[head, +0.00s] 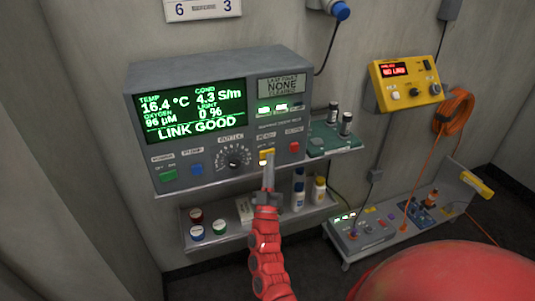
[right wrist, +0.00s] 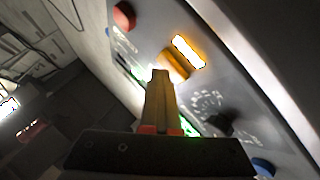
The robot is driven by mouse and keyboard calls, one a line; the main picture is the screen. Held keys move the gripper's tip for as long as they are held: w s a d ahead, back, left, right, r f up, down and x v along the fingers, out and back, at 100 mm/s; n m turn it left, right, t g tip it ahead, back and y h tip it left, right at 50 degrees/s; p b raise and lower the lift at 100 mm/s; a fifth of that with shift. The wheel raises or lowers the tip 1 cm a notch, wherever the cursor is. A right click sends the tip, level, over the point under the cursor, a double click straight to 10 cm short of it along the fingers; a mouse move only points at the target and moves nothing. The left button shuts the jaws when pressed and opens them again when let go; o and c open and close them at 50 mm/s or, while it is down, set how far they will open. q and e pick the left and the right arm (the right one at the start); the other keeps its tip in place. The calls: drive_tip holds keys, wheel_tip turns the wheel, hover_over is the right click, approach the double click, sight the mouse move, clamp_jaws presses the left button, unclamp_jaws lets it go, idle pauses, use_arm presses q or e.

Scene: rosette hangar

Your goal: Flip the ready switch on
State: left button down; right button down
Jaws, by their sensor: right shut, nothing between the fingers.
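The ready switch (head: 266,154) is a small yellow rocker low on the grey console, left of a red button. It shows large in the right wrist view (right wrist: 174,66), with a bright, orange-edged strip beside it. My right gripper (head: 268,162) reaches up from below, its fingers shut and empty. In the right wrist view the fingertips (right wrist: 161,76) are right at the rocker's edge; I cannot tell whether they touch it. The gripper hides part of the panel below the switch. My left gripper is not in view.
The console (head: 200,87) reads LINK GOOD. Its dial (head: 234,157), blue button (head: 197,169), green button (head: 168,175) and red button (head: 294,147) are close by. A shelf (head: 190,243) with bottles and jars is below. A yellow box (head: 405,83) reading NO LINK hangs at right.

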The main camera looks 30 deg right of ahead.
idle(0.4)
drive_tip(key=shift+s+a+p, duration=0.25)
drive_tip(key=shift+s+p, duration=0.05)
drive_tip(key=shift+s, duration=0.05)
drive_tip(key=s, duration=0.1)
drive_tip(key=s+a+p, duration=0.1)
drive_tip(key=s, duration=0.1)
drive_tip(key=s+p, duration=0.1)
drive_tip(key=shift+s+a, duration=0.35)
drive_tip(key=shift+a, duration=0.05)
idle(0.4)
